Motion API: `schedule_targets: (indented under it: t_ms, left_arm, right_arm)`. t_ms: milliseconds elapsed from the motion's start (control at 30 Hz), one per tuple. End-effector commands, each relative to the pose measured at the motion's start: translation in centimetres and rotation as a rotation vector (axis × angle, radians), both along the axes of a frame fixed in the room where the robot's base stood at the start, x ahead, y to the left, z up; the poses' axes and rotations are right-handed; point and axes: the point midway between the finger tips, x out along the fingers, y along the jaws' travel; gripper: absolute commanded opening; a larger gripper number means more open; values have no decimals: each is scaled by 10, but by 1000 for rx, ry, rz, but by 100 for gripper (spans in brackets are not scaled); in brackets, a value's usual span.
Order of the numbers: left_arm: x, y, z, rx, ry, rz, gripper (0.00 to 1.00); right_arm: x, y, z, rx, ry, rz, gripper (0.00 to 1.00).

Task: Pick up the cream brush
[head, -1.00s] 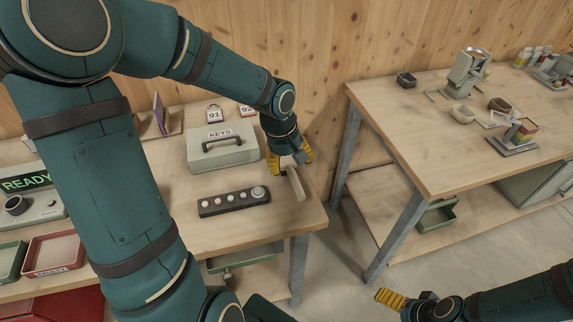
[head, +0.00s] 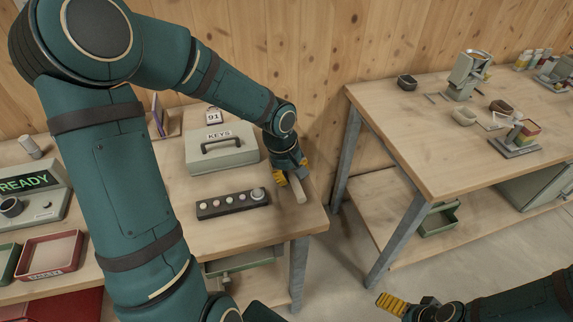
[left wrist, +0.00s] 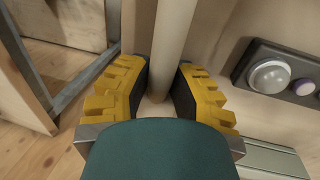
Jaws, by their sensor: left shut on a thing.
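The cream brush (head: 298,190) is a pale bar at the right end of the left workbench, beside the button strip. My left gripper (head: 291,171) is shut on it, with its yellow fingers on either side. In the left wrist view the brush (left wrist: 175,45) runs up from between the fingers (left wrist: 163,95). The gripper hides part of the brush, and I cannot tell whether it touches the bench top. My right gripper (head: 408,301) is low at the right of the head view, far from the brush. Its finger gap is not clear.
The button strip (head: 233,203) and the grey KEYS box (head: 222,150) stand left of the brush. A drawer (head: 243,263) is under the bench edge. A second workbench (head: 440,150) stands to the right across a floor gap, with small items on it.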

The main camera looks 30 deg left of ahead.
Motion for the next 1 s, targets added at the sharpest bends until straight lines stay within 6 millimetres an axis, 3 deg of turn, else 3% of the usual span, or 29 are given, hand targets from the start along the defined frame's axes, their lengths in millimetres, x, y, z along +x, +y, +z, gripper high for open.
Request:
schedule_targets:
  t_ms: [267,700,1000]
  left_arm:
    - [0,0,7,2,-1,0,0]
    - [1,0,85,2,-4,0,0]
    - [0,0,101,1,-1,0,0]
  right_arm:
    - [0,0,3,0,1,0,97]
    - [-5,1,26,3,12,2,97]
    - [-6,1,29,3,14,3,97]
